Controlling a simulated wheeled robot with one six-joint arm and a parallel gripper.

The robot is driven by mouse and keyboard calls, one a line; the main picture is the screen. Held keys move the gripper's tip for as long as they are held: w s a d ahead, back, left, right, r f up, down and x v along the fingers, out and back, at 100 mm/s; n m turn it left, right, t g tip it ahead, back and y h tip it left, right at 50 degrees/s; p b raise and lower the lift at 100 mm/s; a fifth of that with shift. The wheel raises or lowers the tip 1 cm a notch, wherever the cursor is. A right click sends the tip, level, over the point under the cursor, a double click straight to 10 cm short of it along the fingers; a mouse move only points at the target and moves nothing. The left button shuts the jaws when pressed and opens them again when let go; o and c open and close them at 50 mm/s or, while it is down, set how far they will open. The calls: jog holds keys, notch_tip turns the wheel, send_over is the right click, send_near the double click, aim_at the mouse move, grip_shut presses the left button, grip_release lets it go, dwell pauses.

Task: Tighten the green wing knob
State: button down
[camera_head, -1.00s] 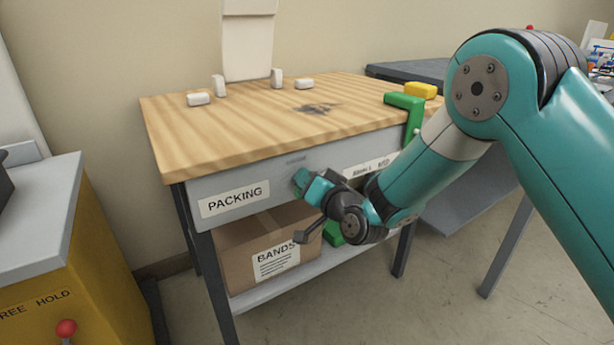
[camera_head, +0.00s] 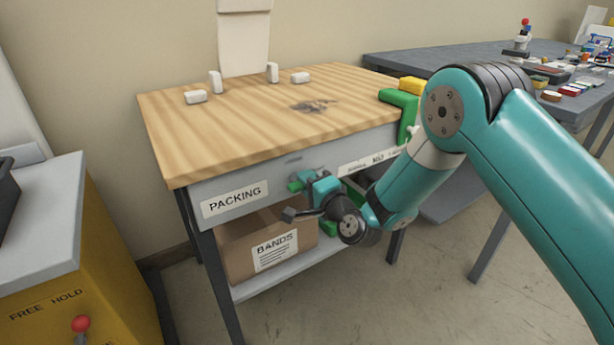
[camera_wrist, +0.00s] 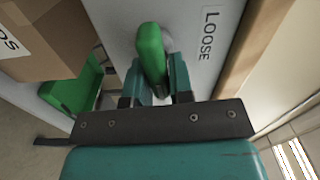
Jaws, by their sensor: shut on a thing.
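The green wing knob (camera_wrist: 152,58) is on the grey front panel of the packing table, beside a label reading LOOSE. In the head view the knob (camera_head: 295,186) shows as a small green piece at my gripper's tip. My gripper (camera_wrist: 158,88) is shut on the knob in the wrist view, one teal finger on each side of it. In the head view my gripper (camera_head: 306,184) reaches the panel below the tabletop. The knob's base is partly hidden by the fingers.
A green bracket (camera_head: 404,105) is at the table's right edge, near a yellow block (camera_head: 412,85). A cardboard box (camera_head: 240,253) marked BANDS sits on the lower shelf. A green part (camera_wrist: 72,92) lies near it in the wrist view. A yellow cabinet (camera_head: 110,270) stands at left.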

jog(key=shift+w+r+m, duration=0.1)
jog(key=shift+m, duration=0.4)
jog(key=c, duration=1.1)
grip_release()
